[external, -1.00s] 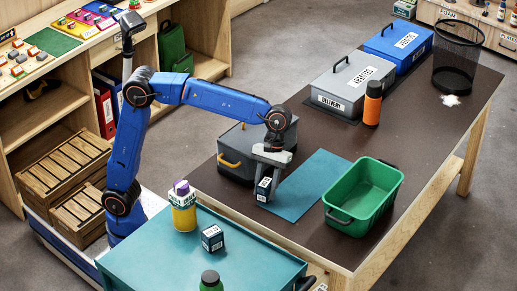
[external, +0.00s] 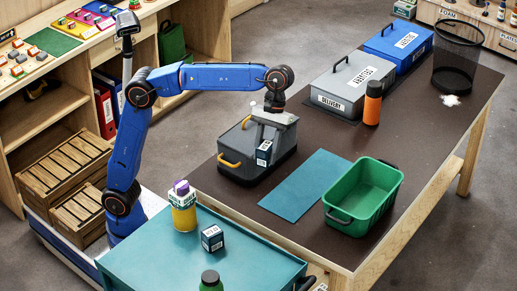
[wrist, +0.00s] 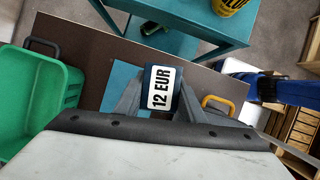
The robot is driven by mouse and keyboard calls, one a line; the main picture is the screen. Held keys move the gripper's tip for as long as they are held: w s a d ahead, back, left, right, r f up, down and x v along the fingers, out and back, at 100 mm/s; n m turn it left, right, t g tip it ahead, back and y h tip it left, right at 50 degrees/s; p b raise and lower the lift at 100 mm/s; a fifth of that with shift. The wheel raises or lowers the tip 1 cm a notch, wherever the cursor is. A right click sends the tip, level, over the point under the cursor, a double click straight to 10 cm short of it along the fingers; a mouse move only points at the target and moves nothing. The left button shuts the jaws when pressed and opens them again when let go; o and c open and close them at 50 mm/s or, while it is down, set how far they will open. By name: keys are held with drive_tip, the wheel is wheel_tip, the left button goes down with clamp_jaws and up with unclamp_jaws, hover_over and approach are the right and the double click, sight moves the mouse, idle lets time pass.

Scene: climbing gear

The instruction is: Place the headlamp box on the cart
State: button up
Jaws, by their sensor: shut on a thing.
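My gripper (external: 264,148) is shut on a small dark box with a white label, taken as the headlamp box (external: 263,154). In the wrist view the box (wrist: 161,88) sits between the fingers and its label reads 12 EUR. The gripper holds it above the brown table, in front of the grey toolbox with a yellow handle (external: 237,170) in the external view. The cart (external: 160,258) has a teal top and stands at the front left; it also shows at the top of the wrist view (wrist: 190,32).
On the cart are a yellow can (external: 184,216) with things on top, a similar small dark box (external: 212,238) and a green-bodied bottle (external: 210,281). A blue mat (external: 305,186), green bin (external: 345,215) and orange bottle (external: 372,105) are on the table. The cart's middle is mostly clear.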

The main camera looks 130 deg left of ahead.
sight(264, 148)
wheel_tip(264, 148, up, 7)
drive_tip(key=shift+d+r, duration=0.15)
drive_tip(key=shift+r, duration=0.15)
drive_tip(key=s+d+m, duration=0.1)
drive_tip(key=s+d, duration=0.1)
drive_tip(key=d, duration=1.9)
drive_tip(key=s+d+m, duration=0.1)
drive_tip(key=s+d, duration=0.4)
drive_tip(key=d, duration=0.5)
drive_tip(key=s+d, duration=0.5)
drive_tip(key=d, duration=0.6)
drive_tip(key=shift+g, duration=0.4)
drive_tip(key=f, duration=1.5)
drive_tip(key=shift+s+d+f, duration=0.15)
drive_tip(key=shift+s+f, duration=0.15)
drive_tip(key=shift+f, duration=2.8)
drive_tip(key=shift+f, duration=0.1)
drive_tip(key=o, duration=1.1)
